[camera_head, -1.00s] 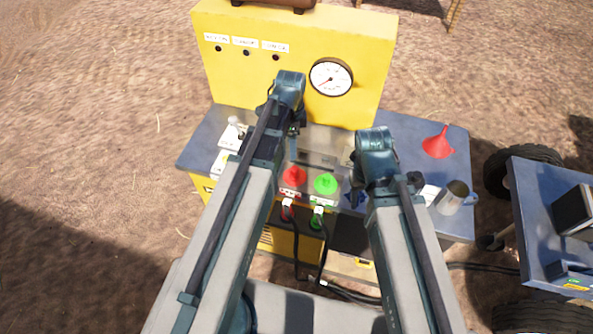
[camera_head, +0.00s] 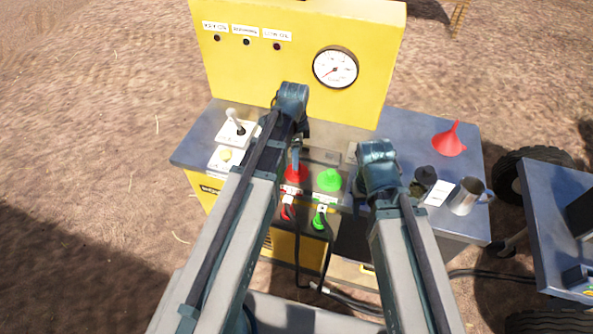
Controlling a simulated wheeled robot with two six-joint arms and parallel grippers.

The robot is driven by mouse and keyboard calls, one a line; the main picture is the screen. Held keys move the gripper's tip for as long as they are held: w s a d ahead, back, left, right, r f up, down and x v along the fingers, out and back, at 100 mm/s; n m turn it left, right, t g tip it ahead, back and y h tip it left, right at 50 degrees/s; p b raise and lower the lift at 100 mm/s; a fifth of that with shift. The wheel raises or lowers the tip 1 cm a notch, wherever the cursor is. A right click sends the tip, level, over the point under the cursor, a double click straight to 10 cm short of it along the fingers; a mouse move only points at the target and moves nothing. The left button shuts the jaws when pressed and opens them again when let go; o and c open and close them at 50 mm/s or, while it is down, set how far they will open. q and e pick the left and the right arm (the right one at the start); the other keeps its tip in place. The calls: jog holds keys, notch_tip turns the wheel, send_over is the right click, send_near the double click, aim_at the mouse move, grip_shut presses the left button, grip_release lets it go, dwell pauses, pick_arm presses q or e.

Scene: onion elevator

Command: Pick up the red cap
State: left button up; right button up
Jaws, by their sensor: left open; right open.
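The red cap (camera_head: 296,174) sits on the machine's front ledge, left of a similar green cap (camera_head: 330,180). My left gripper (camera_head: 296,160) points down right at the red cap, and its fingers overlap the cap's upper part in the picture. It is open, and I cannot tell whether it touches the cap. My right gripper (camera_head: 365,200) is over the ledge to the right of the green cap. It is open, mostly hidden behind its own arm, and holds nothing that I can see.
A yellow panel (camera_head: 300,75) with a gauge (camera_head: 335,68) stands behind. A joystick box (camera_head: 235,132) is on the left. A red funnel (camera_head: 450,142), a black knob (camera_head: 425,175) and a metal mug (camera_head: 465,196) are on the right. Cables with red and green plugs hang in front.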

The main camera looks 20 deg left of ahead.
pick_arm(q)
jog(key=f+b, duration=0.4)
jog(key=f, duration=0.1)
jog(key=shift+w+d+b, duration=0.1)
jog(key=shift+d+b, duration=0.2)
jog(key=shift+b, duration=0.1)
grip_shut()
